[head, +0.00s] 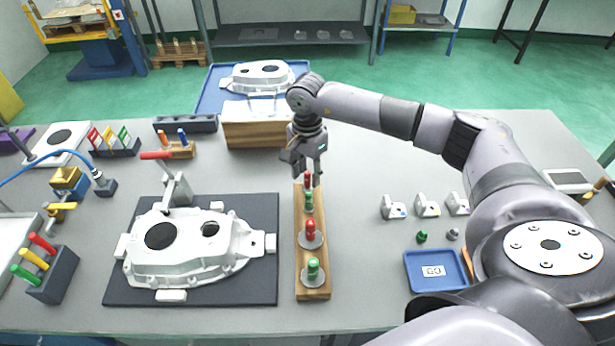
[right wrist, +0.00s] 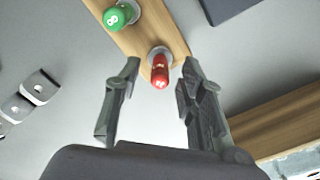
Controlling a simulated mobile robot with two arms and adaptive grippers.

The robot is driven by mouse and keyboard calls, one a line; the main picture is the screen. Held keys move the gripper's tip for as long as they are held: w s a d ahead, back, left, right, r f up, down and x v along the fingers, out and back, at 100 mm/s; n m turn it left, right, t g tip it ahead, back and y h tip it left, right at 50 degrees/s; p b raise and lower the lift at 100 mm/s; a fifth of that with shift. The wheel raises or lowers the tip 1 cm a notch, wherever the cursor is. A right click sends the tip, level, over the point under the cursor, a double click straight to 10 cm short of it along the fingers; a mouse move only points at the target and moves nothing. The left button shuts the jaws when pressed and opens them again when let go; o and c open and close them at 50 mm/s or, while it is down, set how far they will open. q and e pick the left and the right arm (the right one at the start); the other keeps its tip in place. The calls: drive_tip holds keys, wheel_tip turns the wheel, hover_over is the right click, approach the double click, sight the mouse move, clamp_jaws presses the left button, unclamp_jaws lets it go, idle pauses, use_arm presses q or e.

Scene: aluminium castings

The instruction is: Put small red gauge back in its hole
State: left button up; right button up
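The small red gauge (head: 308,179) stands upright at the far end of the long wooden block (head: 300,255), and it also shows in the right wrist view (right wrist: 160,72). A small green gauge (head: 309,201) stands just in front of it. My right gripper (head: 314,178) is over the block's far end and points down. In the right wrist view its two fingers (right wrist: 161,66) are apart, with the red gauge's head between their tips and gaps on both sides. Whether the gauge is fully seated cannot be seen. My left gripper is not in view.
A larger red gauge (head: 310,229) and larger green gauge (head: 313,268) stand nearer on the block. The white casting (head: 190,262) lies on a dark mat to the left. A wooden box (head: 252,134) stands behind. White brackets (head: 427,205) and a blue tray (head: 410,276) are right.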

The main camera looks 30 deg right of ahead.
wheel_tip(320, 180, up, 10)
drive_tip(key=shift+f, duration=0.1)
idle(0.7)
